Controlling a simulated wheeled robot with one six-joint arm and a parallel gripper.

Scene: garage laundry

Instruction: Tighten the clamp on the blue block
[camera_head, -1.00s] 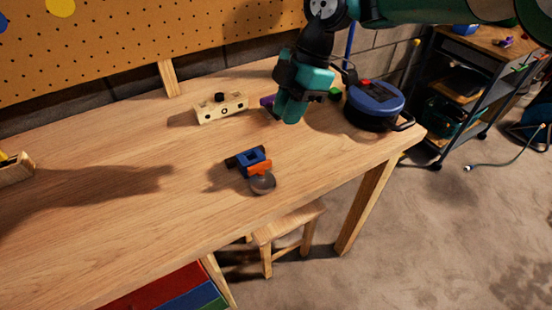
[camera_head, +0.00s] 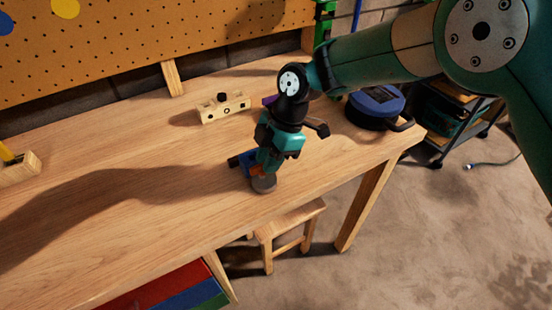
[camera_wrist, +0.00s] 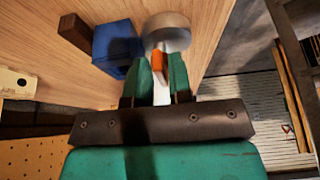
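The blue block (camera_wrist: 115,45) lies on the wooden workbench, with a dark brown bar sticking out of its left side. In the head view, my gripper covers part of the blue block (camera_head: 249,161). The clamp shows as an orange piece (camera_wrist: 157,65) at the block's right and a round grey part (camera_wrist: 167,30) beyond it. The grey part also shows below my gripper in the head view (camera_head: 263,184). My gripper (camera_wrist: 161,70) points down at the clamp, one finger on each side of the orange piece. I cannot tell whether the fingers press on it.
A pale wooden block (camera_head: 224,106) with a black knob stands behind, near the pegboard. A round blue device (camera_head: 374,107) with a handle sits at the right end of the bench. Another wooden piece (camera_head: 18,169) is at the far left. The bench's middle left is clear.

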